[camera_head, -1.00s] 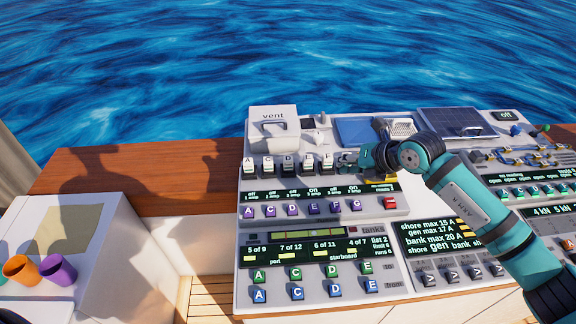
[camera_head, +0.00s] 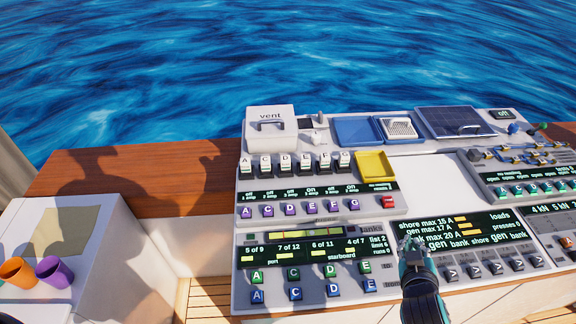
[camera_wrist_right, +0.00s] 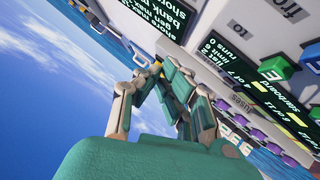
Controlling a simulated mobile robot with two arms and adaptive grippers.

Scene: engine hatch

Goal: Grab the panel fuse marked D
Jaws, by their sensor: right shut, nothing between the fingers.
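The panel fuse marked D (camera_head: 286,165) stands upright in a row of white and black fuses at the back left of the console, between the fuses marked C (camera_head: 265,166) and E (camera_head: 306,164). My right gripper (camera_head: 411,243) is shut and empty. It is over the dark load screen at the front of the console, well to the right of and nearer than fuse D. The right gripper also shows in the right wrist view (camera_wrist_right: 160,72), where I cannot make out fuse D. My left gripper is not in view.
A white vent box (camera_head: 271,130) stands behind the fuses. A yellow tray (camera_head: 376,166) and a blue tray (camera_head: 355,131) lie to their right. Purple lettered buttons (camera_head: 289,209) sit in front. Orange and purple cups (camera_head: 54,271) stand at far left.

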